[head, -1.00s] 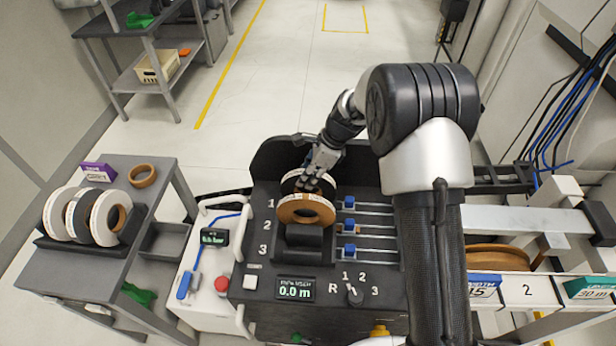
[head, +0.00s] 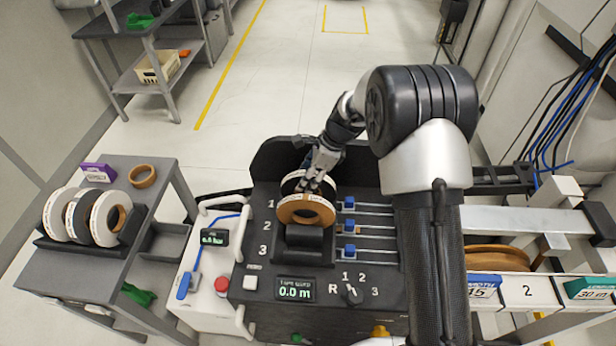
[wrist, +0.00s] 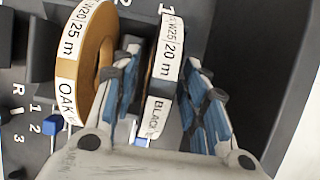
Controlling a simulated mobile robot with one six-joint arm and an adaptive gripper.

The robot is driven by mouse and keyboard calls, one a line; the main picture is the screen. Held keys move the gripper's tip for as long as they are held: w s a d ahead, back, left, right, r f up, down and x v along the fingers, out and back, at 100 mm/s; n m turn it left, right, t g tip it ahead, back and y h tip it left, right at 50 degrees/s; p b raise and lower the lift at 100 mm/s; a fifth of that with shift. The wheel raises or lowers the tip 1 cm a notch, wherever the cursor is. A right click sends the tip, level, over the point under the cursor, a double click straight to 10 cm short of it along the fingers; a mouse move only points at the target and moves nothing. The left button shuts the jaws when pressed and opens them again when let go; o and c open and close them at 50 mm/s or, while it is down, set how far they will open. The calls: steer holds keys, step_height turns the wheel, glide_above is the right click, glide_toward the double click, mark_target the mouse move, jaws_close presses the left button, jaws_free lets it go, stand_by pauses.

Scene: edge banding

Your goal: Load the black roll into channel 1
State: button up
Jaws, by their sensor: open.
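The black roll (wrist: 168,62), with a white label reading BLACK W25 20 m, stands upright in the wrist view. In the head view the black roll (head: 291,183) is at the rear slot of the dark feeder (head: 262,262), in line with the number 1, partly hidden by the oak roll and my fingers. My gripper (head: 313,182) reaches down over it from behind. In the wrist view my gripper (wrist: 160,58) is open, with one finger on each side of the roll. The left finger sits in the narrow gap between the black and oak rolls.
An oak roll (head: 306,211) stands just in front, about in line with number 2. The front slot holds no roll. Blue sliders (head: 349,227) on rails lie to the right. A side table at left holds several white-edged rolls (head: 104,218) and a brown roll (head: 142,175).

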steer(key=s+d+r+n+t+h+p, duration=0.15)
steer(key=s+d+r, duration=0.25)
steer(key=r, duration=0.7)
steer(key=s+d+r+n+g+y+p, duration=0.1)
steer(key=s+d+r+n+p, duration=0.2)
steer(key=r, duration=0.8)
steer(key=s+d+r+n+t+h, duration=0.1)
steer(key=s+d+r+n, duration=0.1)
steer(key=s, duration=0.7)
steer(key=s+d+r+n+t+h, duration=0.1)
steer(key=s+d+n, duration=0.3)
steer(key=s+n, duration=0.3)
steer(key=s+d+r+n+t+h+b, duration=0.1)
steer(key=s+n, duration=0.4)
steer(key=s, duration=0.6)
steer(key=d+r+t+h, duration=0.1)
steer(key=d, duration=0.1)
steer(key=shift+d+r, duration=0.35)
steer(key=shift+d, duration=0.05)
steer(key=shift+d, duration=0.1)
